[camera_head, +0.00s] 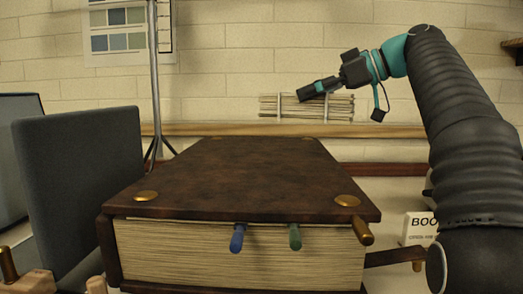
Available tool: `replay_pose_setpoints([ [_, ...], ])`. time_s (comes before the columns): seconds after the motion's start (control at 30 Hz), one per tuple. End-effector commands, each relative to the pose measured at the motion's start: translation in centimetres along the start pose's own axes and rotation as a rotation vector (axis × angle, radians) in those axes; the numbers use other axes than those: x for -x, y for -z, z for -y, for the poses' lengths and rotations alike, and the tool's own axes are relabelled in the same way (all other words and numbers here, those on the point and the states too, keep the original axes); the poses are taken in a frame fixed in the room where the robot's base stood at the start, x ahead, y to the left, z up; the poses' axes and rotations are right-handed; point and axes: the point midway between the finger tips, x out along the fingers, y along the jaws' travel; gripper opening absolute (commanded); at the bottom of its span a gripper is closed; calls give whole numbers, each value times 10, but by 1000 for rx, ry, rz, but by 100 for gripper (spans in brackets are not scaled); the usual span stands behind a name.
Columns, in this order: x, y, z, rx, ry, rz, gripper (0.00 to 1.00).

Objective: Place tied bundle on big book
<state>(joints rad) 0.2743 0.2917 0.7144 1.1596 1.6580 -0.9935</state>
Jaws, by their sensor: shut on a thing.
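A tied bundle (340,108) of thin pale sticks hangs level beyond the far edge of the big book, with light bands around it. The fingertips are dark and small, so the exact grip is hard to see. The big book (232,178) lies flat in the foreground, with a dark brown cover, brass studs and thick cream page edges. Its top is bare. The bundle appears higher than the cover and apart from it.
A dark grey upright panel (82,190) stands left of the book. A thin stand (155,80) rises behind it. A white card (418,228) with lettering is at the right. Blue (238,238) and green (295,237) pegs stick out in front of the pages.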

Motion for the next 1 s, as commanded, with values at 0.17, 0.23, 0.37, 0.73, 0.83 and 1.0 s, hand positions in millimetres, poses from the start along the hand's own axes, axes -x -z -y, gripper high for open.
replay_pose_setpoints([
  [0.17, -36, -12, 18, 1, 0, -1, 16],
  [0.23, -50, -15, 25, 1, -1, -2, 16],
  [0.37, -74, -19, 36, 1, -1, -2, 16],
  [0.73, -104, -31, 48, 0, -1, -1, 16],
  [0.83, -109, -45, 49, -1, -2, -1, 16],
  [1.0, -115, -58, 49, 1, -1, -2, 16],
])
